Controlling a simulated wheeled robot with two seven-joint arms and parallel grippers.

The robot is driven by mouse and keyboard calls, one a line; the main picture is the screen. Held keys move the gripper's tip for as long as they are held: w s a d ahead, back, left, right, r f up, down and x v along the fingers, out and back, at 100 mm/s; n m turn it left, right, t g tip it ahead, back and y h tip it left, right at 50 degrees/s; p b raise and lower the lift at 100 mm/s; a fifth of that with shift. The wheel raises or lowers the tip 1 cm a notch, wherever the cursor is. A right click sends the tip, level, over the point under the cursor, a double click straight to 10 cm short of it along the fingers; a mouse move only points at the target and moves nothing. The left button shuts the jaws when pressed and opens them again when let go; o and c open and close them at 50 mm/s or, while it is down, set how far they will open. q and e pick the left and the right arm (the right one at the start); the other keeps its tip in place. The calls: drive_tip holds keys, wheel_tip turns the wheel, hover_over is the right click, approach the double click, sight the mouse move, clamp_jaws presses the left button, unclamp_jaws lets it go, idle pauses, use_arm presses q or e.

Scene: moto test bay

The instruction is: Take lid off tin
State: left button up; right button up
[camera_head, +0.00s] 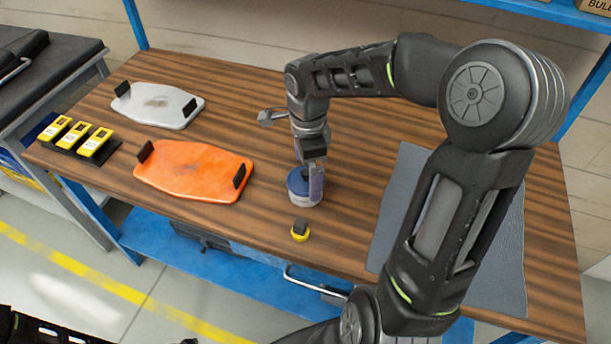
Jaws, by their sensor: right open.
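A small round tin (302,201) stands upright near the front middle of the wooden workbench. Its blue lid (295,181) with a dark knob sits on top. My right gripper (310,180) is open and points down at the tin. One finger covers the right part of the tin and lid. The other finger is hard to make out, and I cannot tell whether either finger touches the lid. My left gripper is not in view.
A small yellow and black item (300,231) lies just in front of the tin. An orange panel (195,171) and a white panel (157,105) lie left. Several yellow devices (78,136) sit on a black holder. A grey mat (400,190) lies right.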

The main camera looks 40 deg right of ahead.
sight(307, 171)
drive_tip(key=shift+f, duration=0.4)
drive_tip(key=c, duration=1.3)
drive_tip(key=shift+r, duration=0.1)
wheel_tip(307, 171, up, 10)
drive_tip(key=shift+f, duration=0.1)
idle(0.6)
